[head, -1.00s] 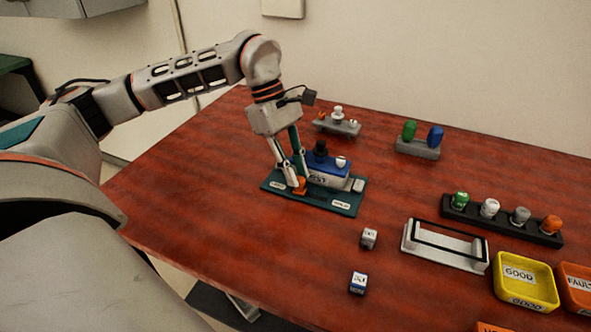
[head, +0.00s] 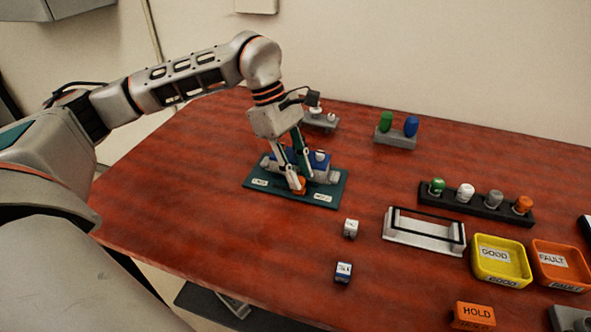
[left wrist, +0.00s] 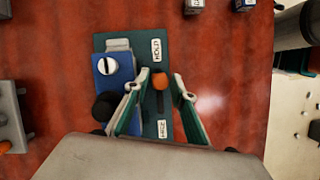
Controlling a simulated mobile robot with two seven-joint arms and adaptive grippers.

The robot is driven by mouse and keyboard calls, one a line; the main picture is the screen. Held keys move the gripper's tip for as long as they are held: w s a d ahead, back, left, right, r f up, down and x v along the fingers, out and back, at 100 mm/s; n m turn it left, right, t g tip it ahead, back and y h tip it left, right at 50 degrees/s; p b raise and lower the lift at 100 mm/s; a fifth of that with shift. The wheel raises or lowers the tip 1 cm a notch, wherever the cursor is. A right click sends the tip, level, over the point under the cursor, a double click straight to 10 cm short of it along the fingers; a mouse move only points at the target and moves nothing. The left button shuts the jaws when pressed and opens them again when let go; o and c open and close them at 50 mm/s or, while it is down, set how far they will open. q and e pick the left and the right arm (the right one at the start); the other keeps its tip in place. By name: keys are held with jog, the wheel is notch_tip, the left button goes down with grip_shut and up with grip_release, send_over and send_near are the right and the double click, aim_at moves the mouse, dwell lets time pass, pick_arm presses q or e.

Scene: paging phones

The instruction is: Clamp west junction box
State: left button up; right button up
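The junction box is a blue block (head: 316,168) on a dark green plate (head: 327,200). It also shows in the left wrist view (left wrist: 124,68), with a white knob and a black knob on top. Grey blocks stand at its ends. An orange clamp knob (head: 299,186) sits at the plate's front between two white labels, nearer the right one, which reads HOLD in the left wrist view (left wrist: 157,50). My left gripper (head: 301,182) has its fingers on either side of the orange knob, with a gap showing in the left wrist view (left wrist: 163,76). My right gripper is out of view.
Two small cubes (head: 350,228) lie right of the plate. A silver frame (head: 425,236), a rack of coloured knobs (head: 475,204) and yellow GOOD (head: 500,282) and orange FAULT (head: 560,287) trays stand further right. A grey stand with green and blue pegs (head: 395,141) is behind.

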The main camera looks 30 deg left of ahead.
pick_arm(q)
jog(key=shift+a, duration=0.1)
jog(key=shift+a+r, duration=0.15)
jog(key=shift+r, duration=0.05)
jog(key=v, duration=1.1)
jog(key=shift+r, duration=0.3)
